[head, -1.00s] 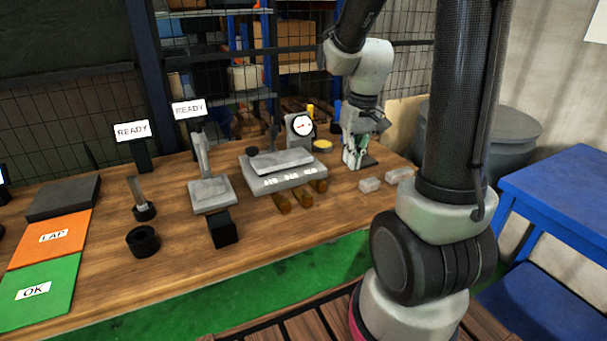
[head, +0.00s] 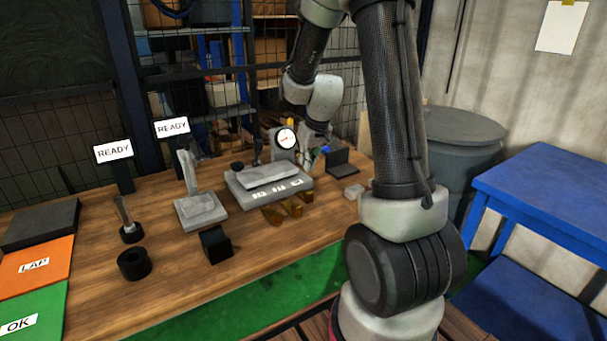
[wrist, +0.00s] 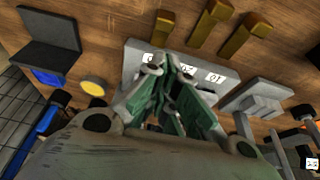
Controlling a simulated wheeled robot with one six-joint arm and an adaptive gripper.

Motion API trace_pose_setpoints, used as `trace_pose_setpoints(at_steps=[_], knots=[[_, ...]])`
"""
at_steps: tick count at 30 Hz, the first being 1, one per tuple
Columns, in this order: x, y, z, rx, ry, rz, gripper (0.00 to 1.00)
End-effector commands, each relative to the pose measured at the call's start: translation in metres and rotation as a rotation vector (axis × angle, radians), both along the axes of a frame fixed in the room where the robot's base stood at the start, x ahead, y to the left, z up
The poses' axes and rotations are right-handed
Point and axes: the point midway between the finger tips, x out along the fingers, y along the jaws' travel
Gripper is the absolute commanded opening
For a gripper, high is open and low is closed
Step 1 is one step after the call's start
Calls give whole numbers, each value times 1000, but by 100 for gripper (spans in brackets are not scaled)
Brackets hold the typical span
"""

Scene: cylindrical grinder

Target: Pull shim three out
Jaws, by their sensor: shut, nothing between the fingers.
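Three brass-coloured shims stick out from the front of a grey block (head: 243,197) on the bench. In the head view they are the left shim (head: 272,215), middle shim (head: 292,208) and right shim (head: 303,197). The wrist view shows them at the top, as a left shim (wrist: 164,30), middle shim (wrist: 211,26) and right shim (wrist: 241,37). White labels mark the block but are too small to read surely, so I cannot tell which shim is three. My gripper (wrist: 173,66) is shut and empty, apart from the shims. It hides part of the block.
A dial gauge (head: 286,139) stands behind the block. A black angled stand (head: 341,163) and a small clear block (head: 354,191) are to its right. Bare bench lies in front of the shims.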

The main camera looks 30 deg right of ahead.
Motion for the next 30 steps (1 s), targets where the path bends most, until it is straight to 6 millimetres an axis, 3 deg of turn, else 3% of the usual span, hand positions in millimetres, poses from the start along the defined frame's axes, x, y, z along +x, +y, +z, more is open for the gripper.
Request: trace_pose_setpoints(at_steps=[15,30], knots=[[27,1,-79,1,3,-1,0],[30,1,-88,0,1,-1,0]])
